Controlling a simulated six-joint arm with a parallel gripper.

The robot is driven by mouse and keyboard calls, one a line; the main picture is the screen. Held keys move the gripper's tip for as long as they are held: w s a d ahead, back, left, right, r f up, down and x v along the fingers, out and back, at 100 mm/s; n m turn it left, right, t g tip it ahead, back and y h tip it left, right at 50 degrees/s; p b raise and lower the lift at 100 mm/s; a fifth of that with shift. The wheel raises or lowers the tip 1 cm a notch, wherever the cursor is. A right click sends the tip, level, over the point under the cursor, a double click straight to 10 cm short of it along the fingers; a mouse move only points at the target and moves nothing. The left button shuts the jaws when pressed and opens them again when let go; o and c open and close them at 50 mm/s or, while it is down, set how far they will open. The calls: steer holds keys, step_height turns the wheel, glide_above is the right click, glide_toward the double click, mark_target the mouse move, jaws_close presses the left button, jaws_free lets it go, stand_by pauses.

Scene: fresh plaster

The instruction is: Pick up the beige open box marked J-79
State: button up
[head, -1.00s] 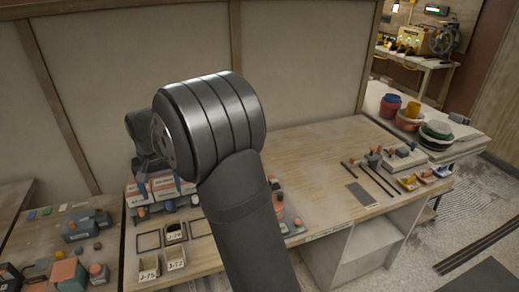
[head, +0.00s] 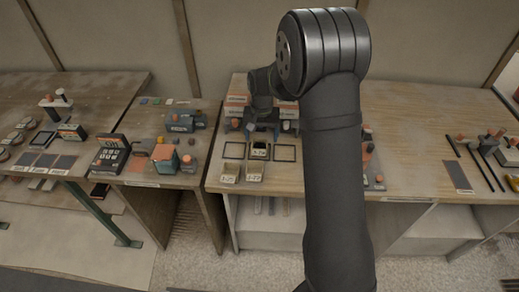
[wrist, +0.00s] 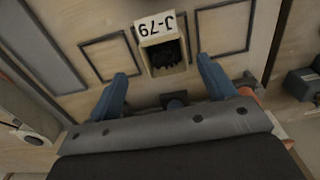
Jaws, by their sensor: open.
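The beige open box marked J-79 (wrist: 163,54) stands upright on the bench in the wrist view, its label at the top of the picture and dark contents inside. My gripper (wrist: 162,68) is open, with one blue finger to the left of the box and one to the right, and nothing held. In the head view my gripper (head: 262,130) is just behind the box and partly hidden by my own arm.
Empty black frames (head: 285,153) lie beside J-79. Orange-and-white cartons (head: 237,104) stand behind.

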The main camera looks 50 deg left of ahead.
mark_target(259, 145)
steer(key=shift+s+f, duration=0.2)
steer(key=shift+f, duration=1.15)
steer(key=shift+s+f, duration=0.2)
steer(key=shift+f, duration=1.15)
steer(key=c, duration=1.1)
steer(key=shift+r, duration=0.1)
